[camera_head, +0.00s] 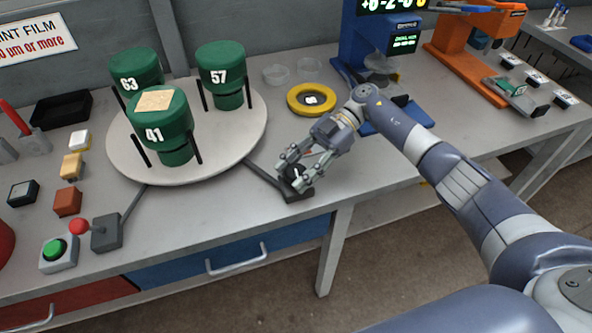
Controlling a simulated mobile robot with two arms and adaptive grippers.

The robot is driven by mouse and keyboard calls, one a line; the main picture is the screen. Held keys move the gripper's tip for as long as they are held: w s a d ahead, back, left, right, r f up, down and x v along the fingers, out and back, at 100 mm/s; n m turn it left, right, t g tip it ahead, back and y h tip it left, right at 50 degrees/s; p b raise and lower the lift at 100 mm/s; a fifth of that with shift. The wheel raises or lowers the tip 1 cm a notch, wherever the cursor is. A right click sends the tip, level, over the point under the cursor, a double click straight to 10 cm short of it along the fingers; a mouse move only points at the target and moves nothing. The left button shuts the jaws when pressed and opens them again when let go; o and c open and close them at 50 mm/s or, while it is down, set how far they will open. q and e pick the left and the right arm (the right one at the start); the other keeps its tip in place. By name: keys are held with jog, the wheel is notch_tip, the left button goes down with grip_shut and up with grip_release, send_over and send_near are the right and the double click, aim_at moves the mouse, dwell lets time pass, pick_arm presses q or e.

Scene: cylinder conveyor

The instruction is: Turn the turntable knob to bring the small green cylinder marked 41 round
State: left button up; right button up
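The white round turntable (225,143) carries green cylinders. The cylinder marked 41 (161,134) stands at the front, with a tan square patch on its top. The cylinder marked 63 (134,74) is at the back left and the one marked 57 (221,69) at the back right. The black turntable knob (296,177) sits on a dark base at the table's front edge, joined to the turntable by a bar. My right gripper (293,172) is over the knob with its fingers spread on either side; contact is unclear. My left gripper is out of view.
A yellow ring (311,99) and clear dishes (276,75) lie behind my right gripper. A blue device (370,45) with displays and an orange stand (465,45) are farther right. A red-balled lever (79,227) and a green button (55,250) are at front left.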

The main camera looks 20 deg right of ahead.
jog(key=shift+o, duration=1.1)
jog(key=v, duration=1.2)
jog(key=shift+r, duration=0.1)
jog(key=shift+o, duration=0.4)
